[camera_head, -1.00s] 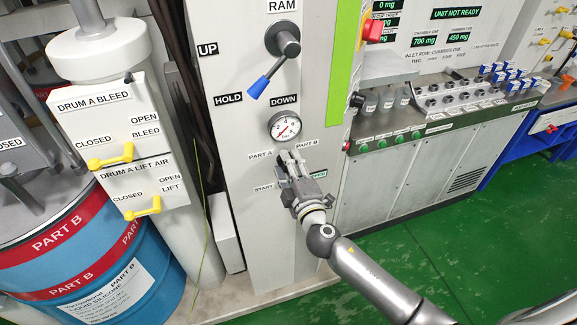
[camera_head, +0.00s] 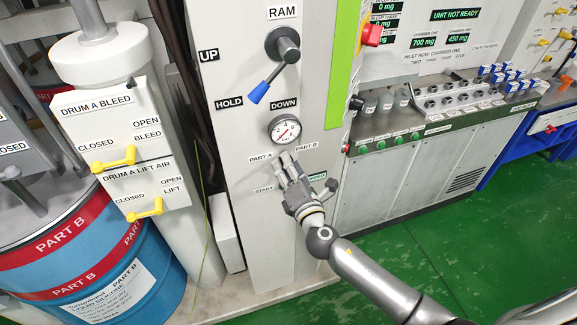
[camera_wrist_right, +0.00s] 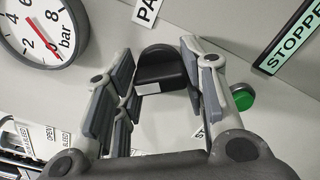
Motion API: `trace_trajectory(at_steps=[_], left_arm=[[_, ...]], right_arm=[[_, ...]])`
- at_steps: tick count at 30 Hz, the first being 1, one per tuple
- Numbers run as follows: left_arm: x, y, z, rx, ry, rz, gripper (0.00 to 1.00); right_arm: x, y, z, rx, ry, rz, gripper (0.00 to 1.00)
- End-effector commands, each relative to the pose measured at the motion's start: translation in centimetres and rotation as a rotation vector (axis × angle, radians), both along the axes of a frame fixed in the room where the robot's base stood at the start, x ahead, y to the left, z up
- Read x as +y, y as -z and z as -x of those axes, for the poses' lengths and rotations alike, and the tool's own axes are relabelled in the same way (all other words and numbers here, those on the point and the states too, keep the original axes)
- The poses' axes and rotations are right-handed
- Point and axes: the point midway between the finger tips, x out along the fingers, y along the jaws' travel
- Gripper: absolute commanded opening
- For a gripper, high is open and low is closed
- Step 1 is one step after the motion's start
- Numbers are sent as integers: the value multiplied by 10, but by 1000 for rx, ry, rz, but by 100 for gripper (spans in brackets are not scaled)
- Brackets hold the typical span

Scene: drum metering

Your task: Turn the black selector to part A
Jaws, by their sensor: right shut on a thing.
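The black selector (camera_wrist_right: 165,68) shows in the right wrist view as a rounded black knob with a small pale patch on its lower edge. My right gripper (camera_wrist_right: 158,66) has its fingers on either side of it and is shut on it. In the head view my right gripper (camera_head: 287,163) is at the grey panel just under the gauge, between the PART A label (camera_head: 261,157) and the PART B label (camera_head: 306,147), and mostly hides the selector. I cannot tell which label the selector points to. My left gripper is not in view.
The pressure gauge (camera_head: 285,130) sits just above my gripper. The blue-tipped RAM lever (camera_head: 272,80) is higher up. A green button (camera_wrist_right: 242,97) is close to the right finger in the wrist view. Yellow valve handles (camera_head: 114,160) are at the left.

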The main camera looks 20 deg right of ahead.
Motion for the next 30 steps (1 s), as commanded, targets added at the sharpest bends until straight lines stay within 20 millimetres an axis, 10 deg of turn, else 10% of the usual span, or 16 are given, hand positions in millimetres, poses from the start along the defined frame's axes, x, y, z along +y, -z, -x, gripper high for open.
trace_trajectory(at_steps=[27, 28, 30], left_arm=[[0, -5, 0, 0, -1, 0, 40], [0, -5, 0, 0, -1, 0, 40], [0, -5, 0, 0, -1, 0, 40]], right_arm=[[1, 3, 1, -2, -1, 186, 15], [1, 3, 1, -2, -1, 186, 40], [1, 3, 1, -2, -2, 186, 49]])
